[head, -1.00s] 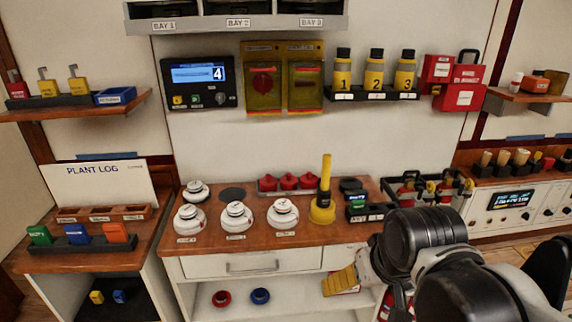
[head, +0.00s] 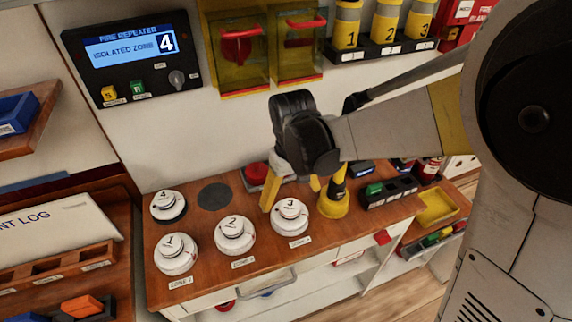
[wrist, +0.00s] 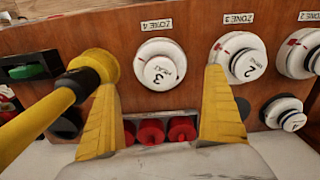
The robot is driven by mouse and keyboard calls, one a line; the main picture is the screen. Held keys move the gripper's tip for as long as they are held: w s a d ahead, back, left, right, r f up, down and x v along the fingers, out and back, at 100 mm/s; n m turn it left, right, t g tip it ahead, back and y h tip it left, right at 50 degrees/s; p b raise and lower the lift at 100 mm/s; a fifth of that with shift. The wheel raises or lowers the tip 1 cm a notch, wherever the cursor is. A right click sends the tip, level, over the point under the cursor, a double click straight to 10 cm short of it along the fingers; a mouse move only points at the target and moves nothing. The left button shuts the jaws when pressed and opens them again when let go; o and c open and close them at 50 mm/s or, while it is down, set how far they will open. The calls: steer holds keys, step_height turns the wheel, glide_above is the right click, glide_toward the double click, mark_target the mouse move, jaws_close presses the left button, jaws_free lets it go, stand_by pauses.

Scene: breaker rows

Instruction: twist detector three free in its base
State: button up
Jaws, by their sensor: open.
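Detector three (head: 291,215) is a round white detector, marked 3, seated in its white base at the right end of the front row on the wooden bench top. In the wrist view detector three (wrist: 160,70) shows upside down, a little beyond and between my fingertips. My gripper (head: 292,190) is open, its yellow fingers pointing down just behind detector three. In the wrist view my gripper (wrist: 165,95) has its two fingers wide apart with nothing between them, and neither visibly touches the detector.
Detector two (head: 234,234) stands left of it. Detector one (head: 175,253) and detector four (head: 168,206) stand farther left. A yellow-and-black tool (head: 333,195) stands upright close on the right. Red caps (wrist: 150,132) sit behind. The repeater panel (head: 133,52) reads isolated zone 4.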

mark_target(290, 205)
step_height(290, 205, down, 8)
steer(key=shift+w+r+b, duration=0.1)
steer(key=shift+r+b, duration=0.15)
steer(key=shift+b, duration=1)
steer(key=c, duration=1.1)
steer(key=n, duration=0.6)
steer(key=shift+a+n+b, duration=0.1)
steer(key=shift+n+b, duration=0.2)
steer(key=o, duration=1.1)
